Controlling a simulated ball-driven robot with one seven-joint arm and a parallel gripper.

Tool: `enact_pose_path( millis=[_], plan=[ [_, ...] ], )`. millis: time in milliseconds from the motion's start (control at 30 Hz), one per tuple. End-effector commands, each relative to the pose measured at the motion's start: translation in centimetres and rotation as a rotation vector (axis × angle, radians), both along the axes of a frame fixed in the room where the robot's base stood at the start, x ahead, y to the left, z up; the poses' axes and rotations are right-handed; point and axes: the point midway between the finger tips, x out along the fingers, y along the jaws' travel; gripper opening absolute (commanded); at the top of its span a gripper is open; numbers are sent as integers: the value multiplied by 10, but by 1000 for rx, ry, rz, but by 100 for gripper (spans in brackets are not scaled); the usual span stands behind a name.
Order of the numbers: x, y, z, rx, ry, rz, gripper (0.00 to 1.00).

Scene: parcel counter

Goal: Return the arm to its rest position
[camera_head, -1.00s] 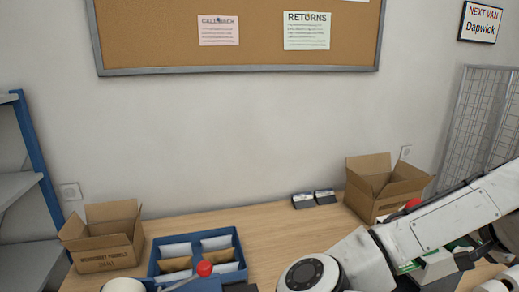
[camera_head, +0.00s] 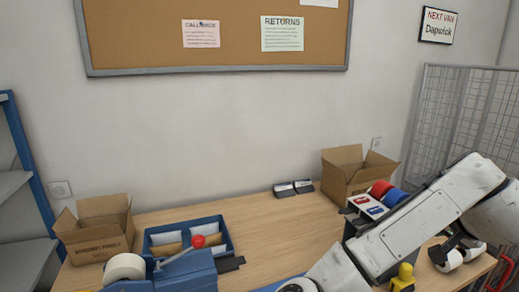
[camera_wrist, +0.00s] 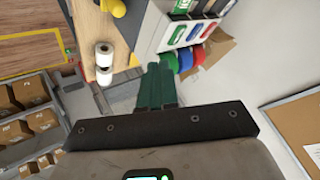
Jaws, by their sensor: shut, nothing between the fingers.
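My arm (camera_head: 425,225) rises from the bottom of the head view, reaches up to the right and bends near the right edge. In the wrist view my gripper (camera_wrist: 155,88) shows its green fingers together, shut with nothing between them. The fingers point toward the counter's side, near a light-coloured unit with coloured labels (camera_wrist: 188,32) and several coloured rolls (camera_wrist: 183,60). The fingers appear apart from these things, though the exact gap is hard to judge. In the head view I cannot make out the fingertips.
The counter (camera_head: 270,225) holds an open carton (camera_head: 352,172) at its back right, another carton (camera_head: 100,235) at left, a blue tray (camera_head: 231,236) and a tape dispenser (camera_head: 190,268). White rolls (camera_head: 450,262) and a yellow object (camera_head: 403,277) lie near the arm. The counter's middle is clear.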

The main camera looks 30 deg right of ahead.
Motion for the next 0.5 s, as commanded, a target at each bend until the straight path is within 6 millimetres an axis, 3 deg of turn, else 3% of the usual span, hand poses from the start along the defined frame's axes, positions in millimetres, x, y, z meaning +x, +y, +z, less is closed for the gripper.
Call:
enact_pose_path(
  millis=[333,500],
  plan=[
    [6,4,-9,-142,131,92,0],
    [19,20,-30,-238,247,213,0]
  ],
)
